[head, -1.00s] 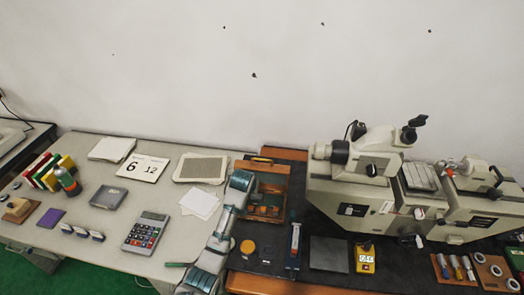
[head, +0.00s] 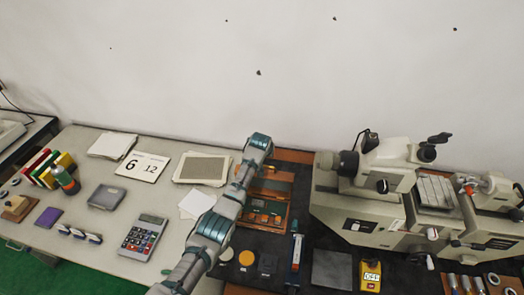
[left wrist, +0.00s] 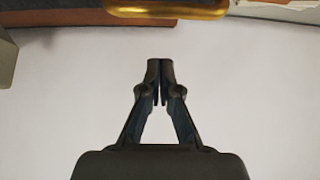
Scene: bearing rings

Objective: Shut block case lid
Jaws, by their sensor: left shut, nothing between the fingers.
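The block case (head: 264,207) is a wooden box with dark green contents, standing open on the dark mat right of the arm. Its brown lid (head: 273,187) appears raised at the back, partly covered by my left arm. My left arm crosses over the case's left side and reaches behind the lid; its fingers are hidden in the head view. In the left wrist view my left gripper (left wrist: 160,65) is shut and empty against a pale background. A blurred gold bar (left wrist: 166,9) and brown wood lie beyond the fingertips, apart from them. My right gripper is out of view.
A large grey measuring machine (head: 375,205) stands right of the case. A blue-and-white tool (head: 296,252), a round orange piece (head: 246,258) and a yellow meter (head: 370,275) lie in front. A calculator (head: 144,236) and papers lie left.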

